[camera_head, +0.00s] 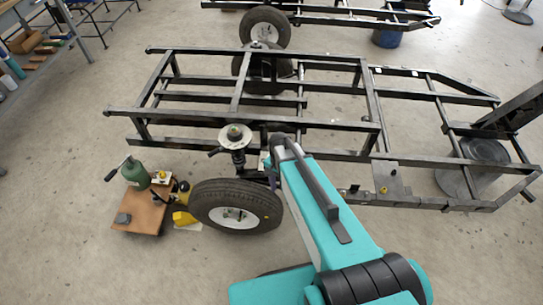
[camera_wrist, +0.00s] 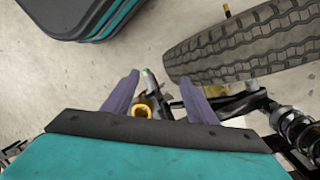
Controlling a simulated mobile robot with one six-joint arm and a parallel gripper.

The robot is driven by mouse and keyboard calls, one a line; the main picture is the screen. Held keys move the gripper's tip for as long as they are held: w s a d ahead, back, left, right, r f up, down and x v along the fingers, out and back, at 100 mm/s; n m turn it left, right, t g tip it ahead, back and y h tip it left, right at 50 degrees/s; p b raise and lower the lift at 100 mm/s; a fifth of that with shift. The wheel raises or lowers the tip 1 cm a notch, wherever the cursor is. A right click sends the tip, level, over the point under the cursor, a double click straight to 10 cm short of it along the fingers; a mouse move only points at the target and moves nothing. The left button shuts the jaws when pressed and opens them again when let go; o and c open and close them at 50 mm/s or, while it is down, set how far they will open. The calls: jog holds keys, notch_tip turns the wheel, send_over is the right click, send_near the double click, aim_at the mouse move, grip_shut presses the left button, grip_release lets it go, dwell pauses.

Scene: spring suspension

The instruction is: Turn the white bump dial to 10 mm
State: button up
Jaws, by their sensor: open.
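A pale round cap (camera_head: 235,133) with a small knob sits on top of the upright spring strut (camera_head: 239,158) beside the frame; I cannot tell whether it is the white bump dial. No scale or reading can be made out. My gripper is open in the wrist view (camera_wrist: 159,80), its two purple fingers apart with nothing held. A gold ring-shaped part (camera_wrist: 142,110) and a small green-tipped piece (camera_wrist: 150,76) show between the fingers, apparently beyond them. In the head view my arm reaches to the right of the strut, and its end is mostly hidden.
A black tyre (camera_head: 237,206) stands left of my arm; its tread fills the upper right of the wrist view (camera_wrist: 240,45). A coil spring (camera_wrist: 298,130) is at lower right there. The dark metal frame (camera_head: 340,124) spans behind. A brown board (camera_head: 140,214) holds tools at left.

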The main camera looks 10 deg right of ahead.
jog(key=w+r+m+t+b, duration=0.1)
jog(key=w+r+m+t, duration=0.1)
jog(key=w+r+m, duration=0.7)
jog(key=w+r, duration=0.5)
jog(key=w, duration=0.4)
jog(key=shift+t, duration=0.3)
jog(key=shift+f, duration=6.9)
jog(key=shift+c, duration=0.3)
jog(key=c, duration=1)
